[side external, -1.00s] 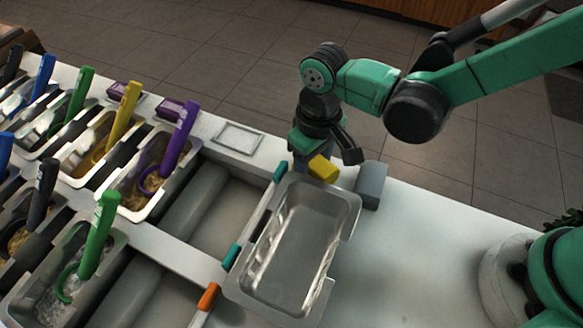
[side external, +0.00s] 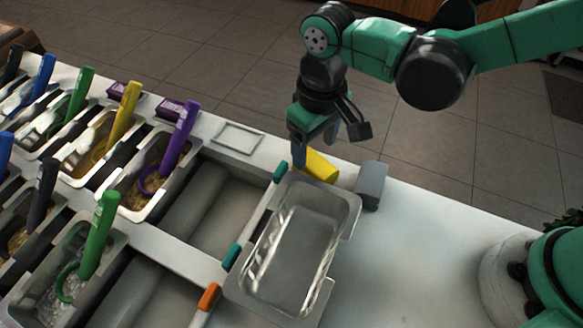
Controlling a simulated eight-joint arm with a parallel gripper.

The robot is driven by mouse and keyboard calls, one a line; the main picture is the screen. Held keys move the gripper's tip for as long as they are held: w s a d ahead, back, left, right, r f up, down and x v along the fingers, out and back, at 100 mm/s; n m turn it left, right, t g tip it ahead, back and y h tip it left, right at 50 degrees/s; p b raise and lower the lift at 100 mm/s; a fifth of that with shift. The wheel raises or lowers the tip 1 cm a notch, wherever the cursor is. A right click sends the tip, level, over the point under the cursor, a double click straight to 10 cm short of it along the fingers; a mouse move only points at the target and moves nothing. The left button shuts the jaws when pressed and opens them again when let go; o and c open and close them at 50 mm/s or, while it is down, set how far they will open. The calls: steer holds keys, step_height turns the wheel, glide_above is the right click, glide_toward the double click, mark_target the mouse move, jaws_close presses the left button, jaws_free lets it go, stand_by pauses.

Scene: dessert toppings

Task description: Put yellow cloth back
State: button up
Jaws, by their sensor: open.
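The yellow cloth (side external: 320,166) is a small rolled or folded block on the white counter, just beyond the far end of the empty metal pan. A grey block (side external: 371,186) of similar shape lies to its right with a small gap. My gripper (side external: 312,160) is right above the yellow cloth, pointing down. One finger shows at the cloth's left side; the other is hard to make out. The gripper is open and does not hold the cloth.
The empty metal pan (side external: 297,246) stands close in front of the cloth. Teal clips (side external: 280,171) sit along the divider to its left. Topping bins with coloured-handled scoops, including a purple one (side external: 181,137), fill the left. The counter (side external: 420,250) on the right is clear.

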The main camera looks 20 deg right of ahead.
mark_target(315, 159)
step_height(315, 159, up, 8)
steer(key=s+d+m+t, duration=0.2)
steer(key=d+m+t, duration=0.2)
steer(key=d, duration=1.6)
steer(key=t, duration=0.3)
steer(key=shift+s+r+m, duration=0.2)
steer(key=shift+r+m, duration=0.1)
steer(key=shift+r, duration=0.05)
